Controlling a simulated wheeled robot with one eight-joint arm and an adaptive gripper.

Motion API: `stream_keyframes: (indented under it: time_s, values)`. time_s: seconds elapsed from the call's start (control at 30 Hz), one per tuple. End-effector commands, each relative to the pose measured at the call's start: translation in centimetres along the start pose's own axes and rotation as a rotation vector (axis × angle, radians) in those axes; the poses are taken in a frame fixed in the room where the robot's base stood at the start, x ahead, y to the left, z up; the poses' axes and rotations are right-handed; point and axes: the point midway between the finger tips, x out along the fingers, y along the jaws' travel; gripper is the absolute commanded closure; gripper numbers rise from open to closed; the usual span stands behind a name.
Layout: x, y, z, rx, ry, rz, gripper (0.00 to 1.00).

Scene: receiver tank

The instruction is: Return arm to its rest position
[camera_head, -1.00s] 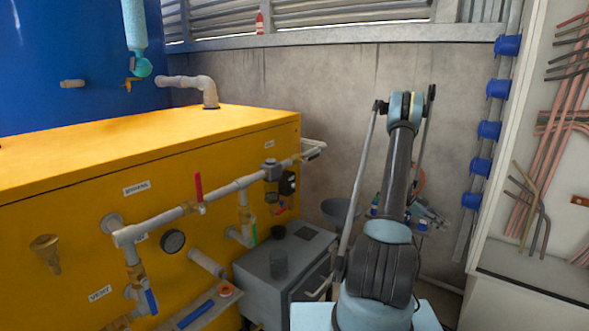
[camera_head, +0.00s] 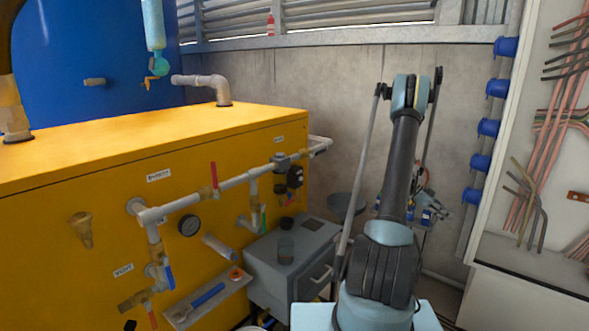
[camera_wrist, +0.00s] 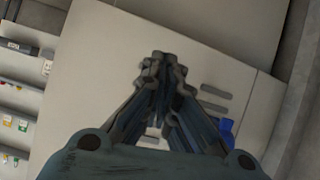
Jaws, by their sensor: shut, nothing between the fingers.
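My gripper (camera_wrist: 163,62) shows in the wrist view with its dark fingertips together and nothing between them. It points at a pale flat panel (camera_wrist: 105,60) and does not visibly touch it. In the head view my arm stands upright at the centre right, its forearm rising to a pale blue joint near the top. My gripper is mostly hidden behind the arm there and hard to make out.
A yellow tank housing (camera_head: 230,150) with pipes and valves fills the left. A grey cabinet (camera_head: 300,245) stands between it and my arm. A pale wall panel (camera_head: 530,255) with copper pipes is at right. Blue brackets (camera_head: 488,128) line a post near my arm.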

Motion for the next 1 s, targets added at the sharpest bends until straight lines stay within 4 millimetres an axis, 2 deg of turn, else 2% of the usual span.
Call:
stream_keyframes:
  time_s: [0.17, 0.47, 0.7, 1.0]
  values:
    - [-3.3, 1.5, -1.5, -0.101, -0.049, -0.045, 1.0]
    - [-9.4, 5.6, -3.9, -0.324, -0.143, -0.148, 1.0]
    - [-13.5, 9.8, -5.1, -0.5, -0.208, -0.241, 1.0]
    - [-17.6, 15.9, -5.9, -0.714, -0.276, -0.369, 1.0]
